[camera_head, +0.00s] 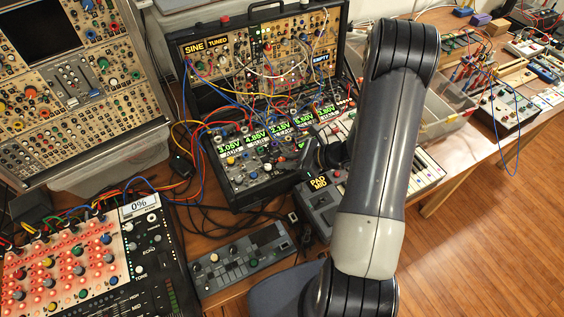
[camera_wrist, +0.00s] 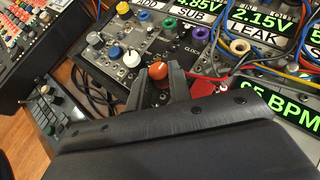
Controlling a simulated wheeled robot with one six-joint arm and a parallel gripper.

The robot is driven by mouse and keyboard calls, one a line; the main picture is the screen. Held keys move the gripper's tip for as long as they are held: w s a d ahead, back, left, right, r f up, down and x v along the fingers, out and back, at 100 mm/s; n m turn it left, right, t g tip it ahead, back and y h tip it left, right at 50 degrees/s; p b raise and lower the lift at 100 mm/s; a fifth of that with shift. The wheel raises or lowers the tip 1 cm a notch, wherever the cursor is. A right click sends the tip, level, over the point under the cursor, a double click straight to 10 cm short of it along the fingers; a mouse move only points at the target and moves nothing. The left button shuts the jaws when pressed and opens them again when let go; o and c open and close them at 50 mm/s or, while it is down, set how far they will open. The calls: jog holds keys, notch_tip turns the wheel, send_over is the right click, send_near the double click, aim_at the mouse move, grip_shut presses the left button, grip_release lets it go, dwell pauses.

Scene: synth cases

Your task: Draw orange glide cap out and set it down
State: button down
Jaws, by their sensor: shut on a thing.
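The orange glide cap (camera_wrist: 158,70) is in the middle of the wrist view, between the two dark fingers of my gripper (camera_wrist: 159,76). The fingers are shut on its sides. Its base is hidden by the fingers, so I cannot tell if it still touches the panel below. My gripper (camera_head: 309,158) also shows in the head view, low over the right part of the black synth case (camera_head: 238,192). I cannot make out the orange cap there.
White (camera_wrist: 131,58), blue and yellow knobs stand close left of the cap. Patch cables (camera_wrist: 262,62) run close on the right, near a red piece (camera_wrist: 203,89). A grey PAD MID box (camera_head: 318,200) and a small blue-grey unit (camera_head: 243,262) lie in front.

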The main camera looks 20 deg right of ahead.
jog(key=shift+r, duration=0.15)
jog(key=shift+r+p, duration=1.2)
jog(key=shift+r, duration=0.6)
